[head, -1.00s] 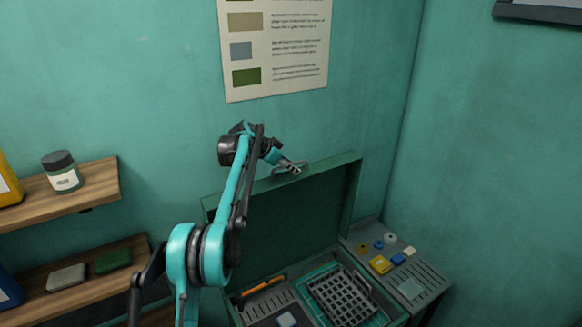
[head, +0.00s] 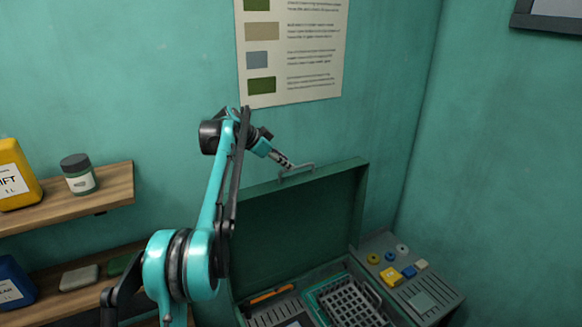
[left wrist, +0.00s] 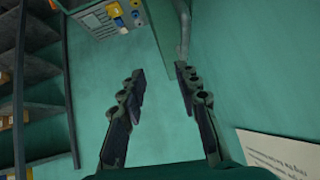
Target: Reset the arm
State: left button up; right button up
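My left arm rises from the bottom left in the head view, and its gripper (head: 290,164) is at the top edge of the open case's lid, near the lid's handle (head: 297,173). The left wrist view shows the two dark fingers of this gripper (left wrist: 160,85) spread apart with nothing between them. The green wall lies behind the gap. I cannot tell from the head view whether the gripper touches the handle. My right gripper is not in view.
The open green case (head: 362,200) holds a grey crate (head: 350,303) and an orange-handled tool (head: 271,293). A side panel (head: 436,298) carries small coloured parts. Wooden shelves (head: 110,188) with a jar (head: 78,175) and a yellow container (head: 15,178) stand left. A poster (head: 300,60) hangs above.

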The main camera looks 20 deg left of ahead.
pick_arm(q)
jog(key=shift+s+a+r, duration=0.1)
jog(key=shift+r, duration=0.05)
dwell(0.3)
jog(key=s+d+f+n+g+y+b, duration=0.1)
jog(key=s+d+f+n+b, duration=0.1)
jog(key=s+d+f+b, duration=0.65)
jog(key=s+d+f+n+y+b, duration=0.1)
jog(key=s+d+f+n+b, duration=0.1)
jog(key=s+d+f+b, duration=0.65)
jog(key=s+d+f+n+y+b, duration=0.1)
jog(key=s+f+b, duration=0.5)
jog(key=f, duration=0.6)
jog(key=s+d+f+n+b, duration=0.1)
jog(key=s+f+b, duration=0.6)
jog(key=f, duration=0.6)
jog(key=s+d+f+n+y+b, duration=0.1)
jog(key=s+f+n+b, duration=0.1)
jog(key=s+f+b, duration=0.4)
jog(key=s+f, duration=0.4)
jog(key=f, duration=0.2)
jog(key=shift+f+y+b, duration=0.25)
jog(key=shift+y+b, duration=0.05)
jog(key=shift+c, duration=0.4)
dwell(0.6)
